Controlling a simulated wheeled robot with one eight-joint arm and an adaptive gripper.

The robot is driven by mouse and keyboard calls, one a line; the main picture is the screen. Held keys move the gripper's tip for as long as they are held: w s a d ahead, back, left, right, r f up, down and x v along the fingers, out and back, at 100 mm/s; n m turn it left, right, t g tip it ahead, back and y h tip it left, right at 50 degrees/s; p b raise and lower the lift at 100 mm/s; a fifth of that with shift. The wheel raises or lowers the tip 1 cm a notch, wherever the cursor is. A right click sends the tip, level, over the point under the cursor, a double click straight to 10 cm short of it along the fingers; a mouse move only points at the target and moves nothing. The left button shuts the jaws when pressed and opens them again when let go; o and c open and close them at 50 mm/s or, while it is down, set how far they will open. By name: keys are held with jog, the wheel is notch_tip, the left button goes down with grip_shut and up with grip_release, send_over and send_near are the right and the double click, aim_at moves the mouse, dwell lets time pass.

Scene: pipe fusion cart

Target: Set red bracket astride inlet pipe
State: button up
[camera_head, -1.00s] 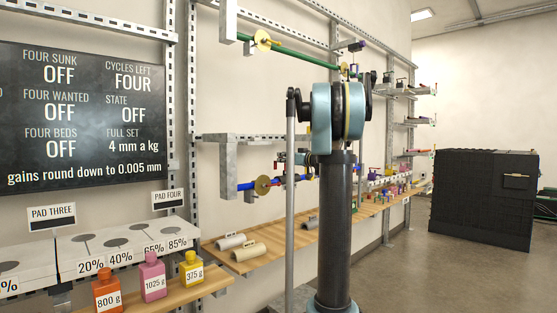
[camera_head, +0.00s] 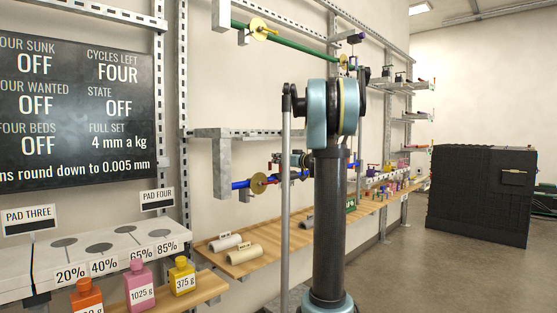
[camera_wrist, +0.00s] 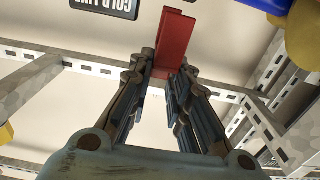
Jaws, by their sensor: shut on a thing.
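A red bracket (camera_wrist: 175,45) is between the fingertips of my gripper (camera_wrist: 165,75) in the wrist view, and the fingers are shut on it. It extends beyond the fingertips toward the top of the picture. A blue pipe (camera_wrist: 268,4) crosses the upper right corner there, apart from the bracket. In the head view a blue pipe (camera_head: 240,185) with a brass disc (camera_head: 258,183) runs along the wall, left of my arm. A green pipe (camera_head: 295,45) runs above it. I cannot tell which is the inlet pipe. My gripper is not clearly seen in the head view.
Perforated steel rails and a bracket arm (camera_head: 225,165) stand around the blue pipe. A wooden shelf (camera_head: 275,258) with pale cylinders lies below. Weight bottles (camera_head: 140,285) stand at lower left. A dark cabinet (camera_head: 480,195) stands at right, with open floor before it.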

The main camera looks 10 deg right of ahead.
aim_at(281, 169)
jog(key=shift+f, duration=2.15)
jog(key=shift+f, duration=0.35)
dwell(0.5)
jog(key=o, duration=0.9)
jog(key=shift+c, duration=0.2)
jog(key=shift+s, duration=0.1)
